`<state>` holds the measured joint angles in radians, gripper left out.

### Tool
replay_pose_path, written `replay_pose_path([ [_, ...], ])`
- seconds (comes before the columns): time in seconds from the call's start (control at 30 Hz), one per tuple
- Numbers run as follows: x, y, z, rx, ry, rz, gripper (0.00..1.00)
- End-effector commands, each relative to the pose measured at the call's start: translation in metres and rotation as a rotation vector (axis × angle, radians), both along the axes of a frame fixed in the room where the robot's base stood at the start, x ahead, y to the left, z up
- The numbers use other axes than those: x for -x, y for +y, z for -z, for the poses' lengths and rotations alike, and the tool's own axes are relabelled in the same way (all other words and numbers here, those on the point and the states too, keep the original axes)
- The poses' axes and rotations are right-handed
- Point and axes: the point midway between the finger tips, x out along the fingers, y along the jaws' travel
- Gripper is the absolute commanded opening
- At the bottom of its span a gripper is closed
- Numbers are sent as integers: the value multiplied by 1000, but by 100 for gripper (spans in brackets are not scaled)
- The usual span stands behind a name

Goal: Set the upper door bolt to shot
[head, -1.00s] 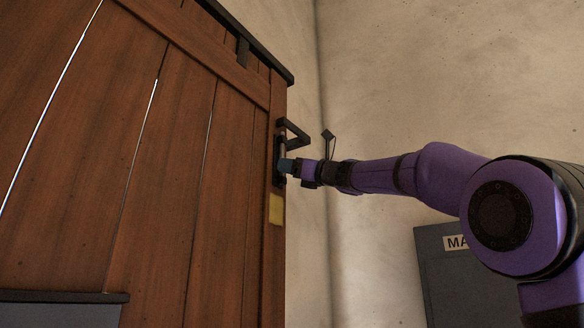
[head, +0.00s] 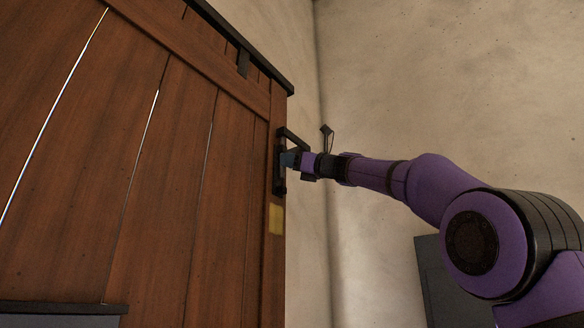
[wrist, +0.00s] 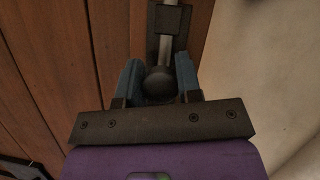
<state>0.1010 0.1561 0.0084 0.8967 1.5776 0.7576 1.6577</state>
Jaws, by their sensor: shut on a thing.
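The upper door bolt has a dark round knob (wrist: 160,83) and a grey metal rod (wrist: 165,48) running through a dark bracket, seen in the wrist view. Its dark backing plate (head: 279,183) is fixed upright near the right edge of the wooden door (head: 170,190). My gripper (head: 290,159) reaches in from the right at the bolt. In the wrist view its blue fingers (wrist: 158,88) stand on both sides of the knob, shut on it. In the head view the fingers hide the knob and part of the rod.
A black angled bracket (head: 296,138) juts out just above my fingers. A yellow plate (head: 275,218) sits below the bolt on the door. A pale wall (head: 440,90) stands to the right, with a dark grey cabinet (head: 432,285) low against it.

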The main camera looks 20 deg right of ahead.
Motion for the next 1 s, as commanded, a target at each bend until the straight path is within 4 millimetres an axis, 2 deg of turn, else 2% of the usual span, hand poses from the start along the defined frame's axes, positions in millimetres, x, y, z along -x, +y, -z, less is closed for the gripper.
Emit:
replay_pose_path([
  [0.27, 2, -1, -4, -6, -7, 5, 0],
  [0.3, 3, -1, -5, -7, -8, 5, 42],
  [0.37, 3, -1, -4, -6, -8, 5, 56],
  [0.4, 2, -1, -4, -6, -7, 4, 58],
  [0.73, 4, -3, -2, -4, -4, 3, 58],
  [1.0, 28, -24, 10, -4, -4, 5, 58],
])
